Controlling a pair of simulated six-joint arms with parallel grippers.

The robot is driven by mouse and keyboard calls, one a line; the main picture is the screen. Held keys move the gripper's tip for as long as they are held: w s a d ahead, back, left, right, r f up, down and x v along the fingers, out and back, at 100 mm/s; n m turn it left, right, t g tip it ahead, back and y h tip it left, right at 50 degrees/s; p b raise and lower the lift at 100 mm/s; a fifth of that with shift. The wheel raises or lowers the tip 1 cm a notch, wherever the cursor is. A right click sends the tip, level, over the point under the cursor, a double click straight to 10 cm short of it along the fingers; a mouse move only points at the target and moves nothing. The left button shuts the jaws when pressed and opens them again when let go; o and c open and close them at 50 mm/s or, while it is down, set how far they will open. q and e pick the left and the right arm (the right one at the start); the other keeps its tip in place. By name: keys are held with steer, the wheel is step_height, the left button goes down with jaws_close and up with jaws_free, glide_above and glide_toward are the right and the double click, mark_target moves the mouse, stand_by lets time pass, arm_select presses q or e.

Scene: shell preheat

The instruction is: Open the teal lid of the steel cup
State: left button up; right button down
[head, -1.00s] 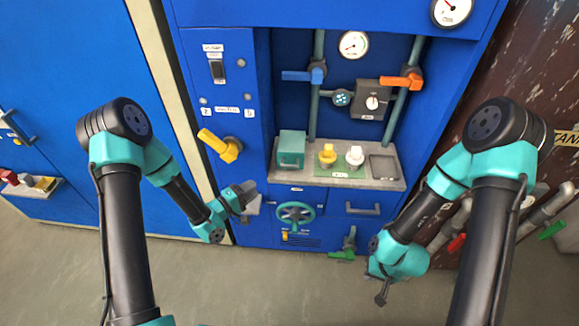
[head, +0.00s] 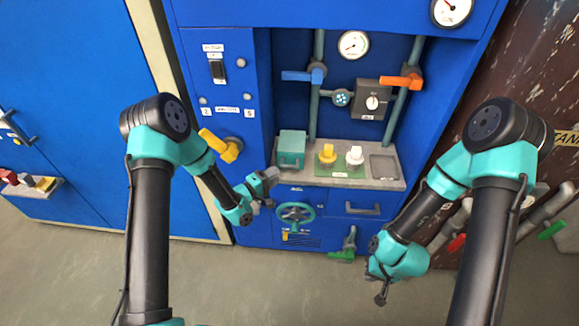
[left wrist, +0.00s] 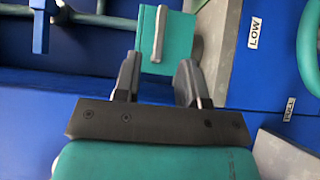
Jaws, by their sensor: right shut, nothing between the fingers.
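A teal square piece with a pale bar handle, apparently the lid (head: 291,148), sits at the left end of the grey counter; it also shows in the left wrist view (left wrist: 163,42). I cannot clearly make out a steel cup under or beside it. My left gripper (head: 273,178) is just below and left of the teal piece, in front of the counter edge. In the left wrist view its two fingers (left wrist: 159,76) are apart and empty, pointing toward the teal face and its handle. My right gripper (head: 381,297) hangs low at the right, shut and empty, far from the lid.
On the counter (head: 343,182) stand a yellow knob (head: 327,154) and a white knob (head: 355,156). A yellow lever (head: 220,146) is left of the lid. A teal handwheel (head: 295,214) and a drawer handle (head: 362,209) are below.

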mark_target(288, 167)
arm_select(q)
steer(key=x, duration=0.7)
steer(key=shift+w+d, duration=0.3)
steer(key=shift+d, duration=0.05)
steer(key=shift+c, duration=0.4)
jaws_close()
